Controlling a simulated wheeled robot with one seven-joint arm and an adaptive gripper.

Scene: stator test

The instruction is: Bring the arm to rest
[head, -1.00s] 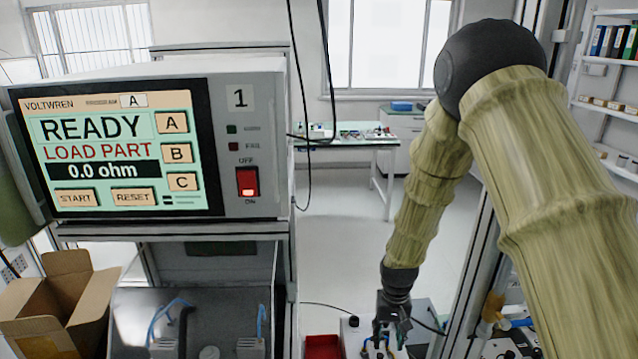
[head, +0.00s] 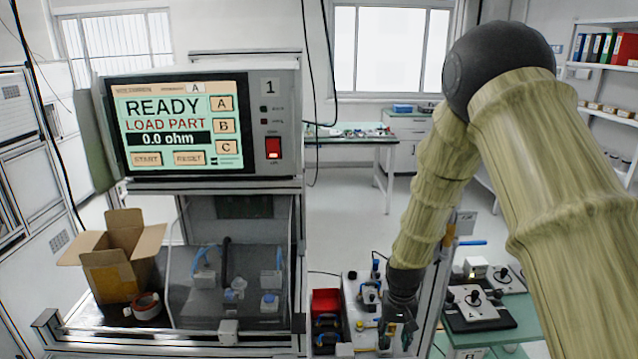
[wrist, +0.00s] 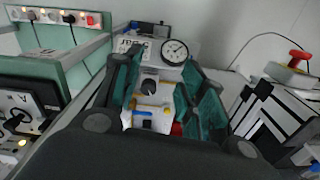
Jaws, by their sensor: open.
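My gripper (head: 397,335) hangs at the lower middle right of the head view, at the end of my bent arm. It is just in front of and above a white bench unit (head: 352,290) with blue and black fittings. In the wrist view my gripper's two green fingers (wrist: 160,95) stand apart, with nothing held between them. The fingers hide part of that panel.
A tester (head: 190,120) reads READY, LOAD PART, 0.0 ohm. Below it is a clear-fronted fixture (head: 235,270). An open cardboard box (head: 112,262) and a tape roll (head: 147,305) are left. A red bin (head: 325,302) sits mid-bench. Black plates with knobs (head: 475,310) lie right.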

